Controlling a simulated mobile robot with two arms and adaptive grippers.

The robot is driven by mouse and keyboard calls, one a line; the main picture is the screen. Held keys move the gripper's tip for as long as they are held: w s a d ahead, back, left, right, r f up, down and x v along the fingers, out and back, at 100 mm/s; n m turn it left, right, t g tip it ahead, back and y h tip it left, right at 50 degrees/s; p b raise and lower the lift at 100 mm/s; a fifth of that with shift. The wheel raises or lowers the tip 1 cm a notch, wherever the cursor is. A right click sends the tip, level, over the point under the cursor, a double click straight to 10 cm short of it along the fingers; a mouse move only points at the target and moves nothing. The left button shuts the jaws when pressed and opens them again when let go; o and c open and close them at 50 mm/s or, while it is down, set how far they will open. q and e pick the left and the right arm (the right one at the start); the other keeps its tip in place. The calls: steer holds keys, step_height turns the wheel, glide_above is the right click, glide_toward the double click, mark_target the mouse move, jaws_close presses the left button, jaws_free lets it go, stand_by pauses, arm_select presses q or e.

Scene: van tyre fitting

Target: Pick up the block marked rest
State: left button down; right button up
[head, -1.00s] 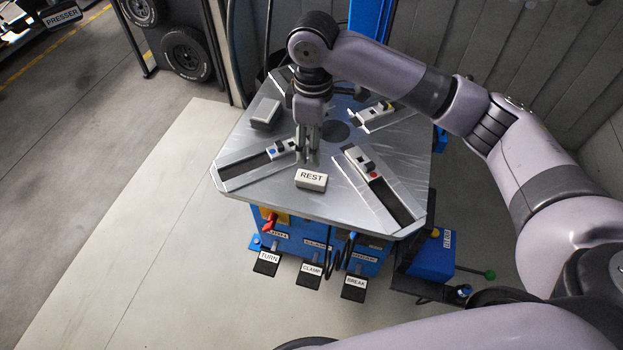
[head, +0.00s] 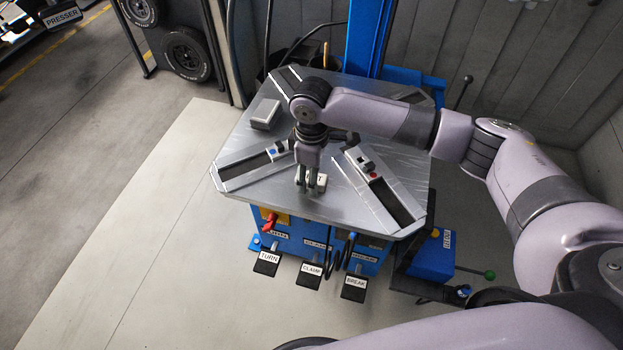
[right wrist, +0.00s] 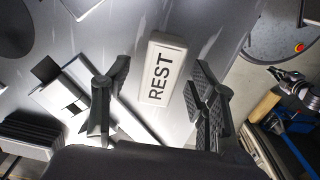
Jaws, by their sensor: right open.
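The white block marked REST (right wrist: 161,70) lies on the grey metal turntable. In the head view the block (head: 321,180) is partly hidden behind my right gripper (head: 309,190). My right gripper is open and points down over the block. In the right wrist view the block shows beyond and between the two open fingers (right wrist: 155,105), a little closer to the right finger. I cannot tell from these views whether a finger touches it. My left gripper is not in view.
The turntable (head: 240,150) carries several slotted clamp rails. A second pale block (head: 265,113) lies at its back left. Pedals marked TURN (head: 268,261), CLAMP (head: 311,272) and BREAK (head: 355,285) stick out below its front edge. Tyres (head: 188,52) hang at the upper left.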

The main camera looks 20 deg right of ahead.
steer(key=shift+c, duration=0.4)
steer(key=c, duration=1.2)
